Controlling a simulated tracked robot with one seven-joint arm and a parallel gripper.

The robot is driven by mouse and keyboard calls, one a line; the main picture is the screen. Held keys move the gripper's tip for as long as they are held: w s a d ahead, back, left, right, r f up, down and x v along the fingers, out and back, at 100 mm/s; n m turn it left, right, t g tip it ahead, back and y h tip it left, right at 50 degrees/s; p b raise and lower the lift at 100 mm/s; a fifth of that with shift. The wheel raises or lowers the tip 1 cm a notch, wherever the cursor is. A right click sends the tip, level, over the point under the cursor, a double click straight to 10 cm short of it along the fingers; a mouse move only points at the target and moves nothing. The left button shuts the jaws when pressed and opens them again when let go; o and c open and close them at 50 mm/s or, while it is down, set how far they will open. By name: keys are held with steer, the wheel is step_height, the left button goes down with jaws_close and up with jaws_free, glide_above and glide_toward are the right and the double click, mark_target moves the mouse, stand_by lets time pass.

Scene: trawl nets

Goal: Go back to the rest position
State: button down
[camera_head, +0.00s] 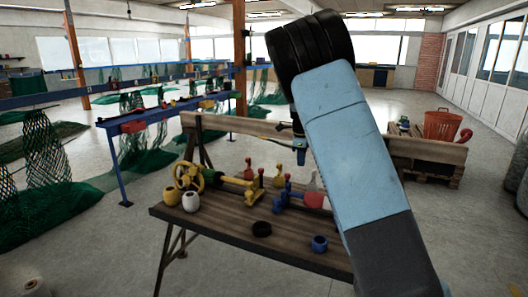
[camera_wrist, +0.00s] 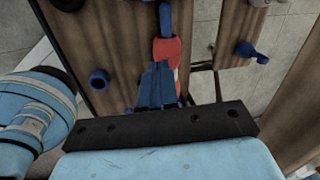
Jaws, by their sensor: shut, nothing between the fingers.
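My arm, with light blue and dark links, reaches up and across the right half of the head view. My gripper (camera_head: 301,160) shows partly beside the arm, above the wooden workbench (camera_head: 215,225), and seems clear of it. In the wrist view my gripper (camera_wrist: 155,72) has its blue fingers together with nothing held between them. Beyond the fingertips in that view lies a red and blue tool (camera_wrist: 168,48), partly hidden by the fingers. Part of the bench is hidden behind my arm in the head view.
On the bench are a yellow valve wheel (camera_head: 187,177), a white pot (camera_head: 191,202), a black ring (camera_head: 262,229) and a blue ring (camera_head: 320,243). A blue rail table (camera_head: 122,165) stands behind left. An orange basket (camera_head: 442,125) is on the right. Green nets (camera_head: 50,205) lie left.

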steer(key=s+d+r+n+y, duration=0.1)
steer(key=s+d+r+n, duration=0.1)
steer(key=s+r+n, duration=0.45)
steer(key=s+d+r+n+t+y, duration=0.1)
steer(key=s+r, duration=0.2)
steer(key=s, duration=0.7)
steer(key=s+d+r+n+y, duration=0.15)
steer(key=s+r+n, duration=0.25)
steer(key=s, duration=0.4)
steer(key=s+n+t+h, duration=0.2)
steer(key=s+n, duration=0.8)
steer(key=s, duration=1.2)
steer(key=shift+n+t+h, duration=0.35)
steer(key=shift+t, duration=0.05)
